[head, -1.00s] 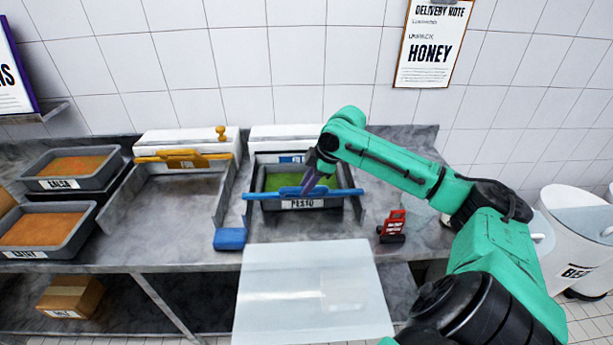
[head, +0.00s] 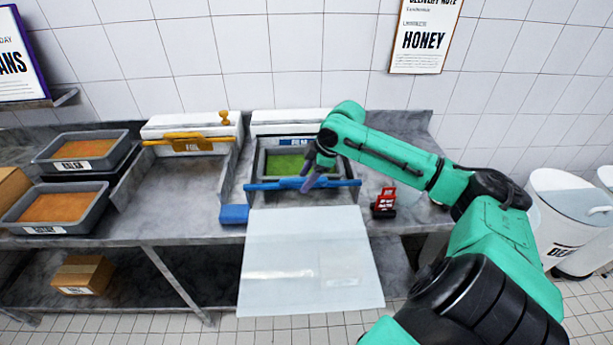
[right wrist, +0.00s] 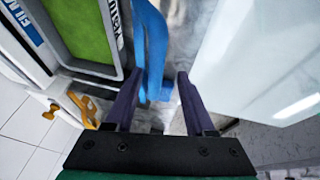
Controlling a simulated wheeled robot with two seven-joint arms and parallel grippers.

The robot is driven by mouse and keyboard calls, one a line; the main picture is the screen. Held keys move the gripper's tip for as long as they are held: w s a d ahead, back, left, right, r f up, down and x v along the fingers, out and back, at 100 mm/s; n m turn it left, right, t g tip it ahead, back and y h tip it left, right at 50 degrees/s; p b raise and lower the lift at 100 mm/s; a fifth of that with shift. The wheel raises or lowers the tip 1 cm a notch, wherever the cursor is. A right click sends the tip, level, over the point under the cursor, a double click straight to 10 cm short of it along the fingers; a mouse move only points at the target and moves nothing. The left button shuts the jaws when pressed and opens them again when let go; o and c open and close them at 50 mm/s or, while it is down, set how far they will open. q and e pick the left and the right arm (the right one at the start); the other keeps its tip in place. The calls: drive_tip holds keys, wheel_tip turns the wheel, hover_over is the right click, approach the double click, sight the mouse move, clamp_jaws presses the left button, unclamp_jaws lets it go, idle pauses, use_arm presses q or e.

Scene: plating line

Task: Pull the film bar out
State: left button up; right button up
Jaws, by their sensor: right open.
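The film bar (head: 270,185) is a long blue bar lying crosswise at the front of the lane with the "FILM" box (head: 297,142) behind it. A grey tray of green food (head: 285,163) sits just behind the bar. My right gripper (head: 309,180) is at the bar's middle, its purple fingers open. In the right wrist view the fingers (right wrist: 157,100) stand apart, with the blue bar (right wrist: 154,45) running between them. I cannot tell whether they touch it. No film sheet is clearly visible over the tray. My left gripper is out of view.
A pale glossy panel (head: 310,285) lies in front of the counter. A blue block (head: 234,214) and a red-and-black item (head: 384,203) flank the lane. The left lane has a yellow bar (head: 190,144); two orange-filled trays (head: 95,198) stand beyond it.

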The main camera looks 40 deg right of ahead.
drive_tip(key=shift+d+r, duration=0.2)
drive_tip(key=b+v, duration=0.5)
drive_tip(key=v, duration=0.9)
drive_tip(key=shift+a, duration=0.15)
drive_tip(key=shift+s, duration=0.1)
